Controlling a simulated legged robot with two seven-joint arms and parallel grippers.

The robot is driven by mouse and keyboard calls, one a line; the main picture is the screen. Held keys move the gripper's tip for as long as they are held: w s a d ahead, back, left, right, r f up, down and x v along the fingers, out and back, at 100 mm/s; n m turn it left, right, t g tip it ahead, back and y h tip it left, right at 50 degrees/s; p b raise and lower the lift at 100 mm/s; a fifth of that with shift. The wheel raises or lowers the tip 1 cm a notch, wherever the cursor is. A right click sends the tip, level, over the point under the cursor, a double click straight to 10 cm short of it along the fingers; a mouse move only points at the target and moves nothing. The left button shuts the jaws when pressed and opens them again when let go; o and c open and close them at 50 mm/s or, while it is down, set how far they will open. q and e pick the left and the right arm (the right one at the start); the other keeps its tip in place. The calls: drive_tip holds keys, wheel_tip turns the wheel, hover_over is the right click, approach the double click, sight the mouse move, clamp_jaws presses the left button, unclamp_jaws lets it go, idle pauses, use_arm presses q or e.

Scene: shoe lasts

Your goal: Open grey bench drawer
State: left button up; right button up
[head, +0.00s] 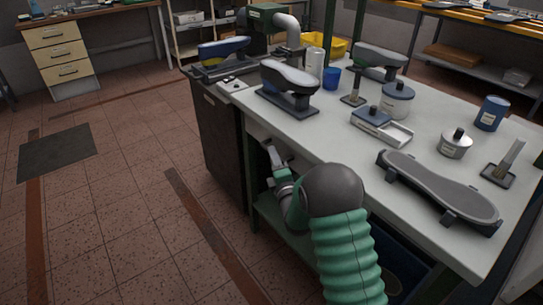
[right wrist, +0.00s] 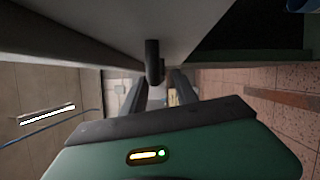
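The grey workbench (head: 340,140) runs along the right side of the head view. My right gripper (head: 271,152) is at its front side, just below the top's edge, with the green arm sleeve coming from below. In the right wrist view a pale grey panel (right wrist: 165,20) fills the top, and a dark bar like a handle (right wrist: 152,60) stands off it. My right gripper's fingers (right wrist: 158,92) are apart, with the bar at the gap between them. Whether they touch it I cannot tell. The drawer front is mostly hidden in the head view. My left gripper is not in view.
A dark cabinet (head: 215,125) stands left of the gripper. Shoe lasts on stands (head: 288,85), a black-edged sole form (head: 440,187), tins and a blue cup (head: 331,77) sit on the bench top. The tiled floor (head: 120,215) to the left is clear apart from a dark mat (head: 57,153).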

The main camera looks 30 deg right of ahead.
drive_tip(key=x, duration=0.3)
drive_tip(key=shift+w, duration=0.15)
drive_tip(key=shift+c, duration=0.2)
clamp_jaws()
drive_tip(key=shift+a+f, duration=0.1)
drive_tip(key=shift+f, duration=0.1)
idle(0.9)
